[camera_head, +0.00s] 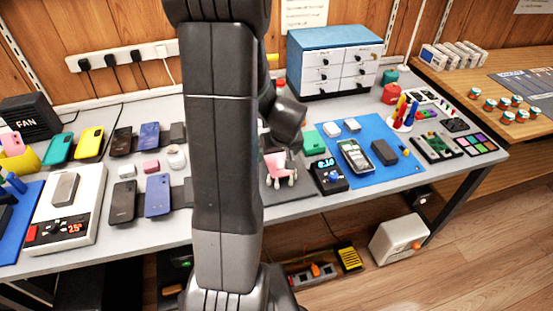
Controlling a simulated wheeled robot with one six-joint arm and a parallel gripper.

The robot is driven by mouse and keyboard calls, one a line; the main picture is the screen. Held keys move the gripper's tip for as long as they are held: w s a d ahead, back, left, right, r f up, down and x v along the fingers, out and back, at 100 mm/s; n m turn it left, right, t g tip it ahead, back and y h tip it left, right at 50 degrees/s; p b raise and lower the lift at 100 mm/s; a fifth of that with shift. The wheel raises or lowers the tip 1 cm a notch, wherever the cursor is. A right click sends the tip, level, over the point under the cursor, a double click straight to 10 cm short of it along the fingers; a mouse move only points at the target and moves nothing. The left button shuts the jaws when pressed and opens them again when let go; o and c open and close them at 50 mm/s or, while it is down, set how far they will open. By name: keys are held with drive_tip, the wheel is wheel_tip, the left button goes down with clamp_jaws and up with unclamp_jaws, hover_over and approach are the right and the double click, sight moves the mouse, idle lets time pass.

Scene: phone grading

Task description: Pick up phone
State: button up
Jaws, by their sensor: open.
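Several phones lie in two rows on the grey bench left of my arm: a black phone (122,141) and a blue phone (149,136) at the back, a black phone (123,201) and a blue phone (158,195) in front. A grey phone-like slab (66,188) lies on a white heating plate (86,210). An opened device (355,156) and a dark slab (383,152) lie on the blue mat (399,175). My gripper (281,143) is open above the bench, right of my upright arm link, beside a pink stand (278,167). Its fingertips are mostly hidden.
A blue-topped drawer cabinet (335,60) stands at the back. Green and yellow cases (90,143) and a black fan box (28,118) are at left. A small display box (328,175) sits near the front edge. My arm hides the bench's middle.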

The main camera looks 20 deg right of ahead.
drive_tip(key=shift+x, duration=1)
drive_tip(key=c, duration=1.1)
drive_tip(key=shift+c, duration=0.2)
drive_tip(key=shift+r, duration=0.15)
